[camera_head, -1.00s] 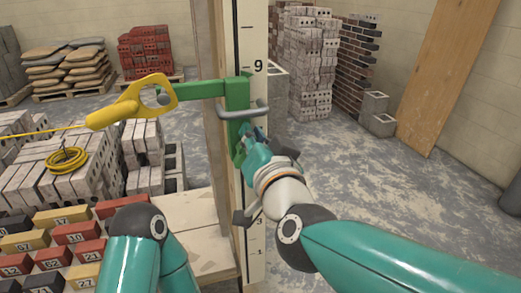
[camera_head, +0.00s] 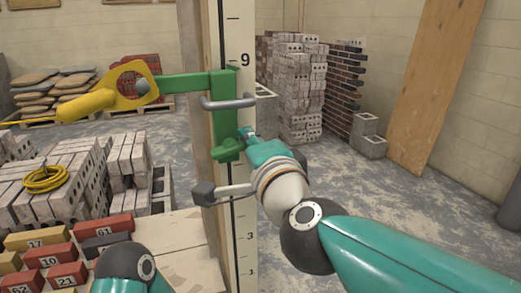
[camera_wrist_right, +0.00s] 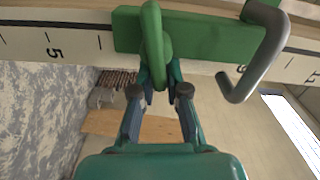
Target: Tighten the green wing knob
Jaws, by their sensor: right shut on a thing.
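The green wing knob (camera_wrist_right: 154,45) stands on the green clamp (camera_wrist_right: 205,38) in the right wrist view, its flat wing seen nearly edge-on. My right gripper (camera_wrist_right: 161,76) is shut on the wing, with one finger on each side. In the head view the green clamp (camera_head: 222,112) sits on the pale marked pole (camera_head: 240,205). There my right gripper (camera_head: 248,134) meets the clamp's right side and mostly hides the knob. My left gripper is out of view; only part of my left arm shows at the lower left.
A grey bent bar (camera_head: 229,103) sticks out from the clamp, close above my right gripper. A green arm runs left to a yellow holder (camera_head: 75,108) with a yellow line. Numbered bricks (camera_head: 48,258) lie at lower left.

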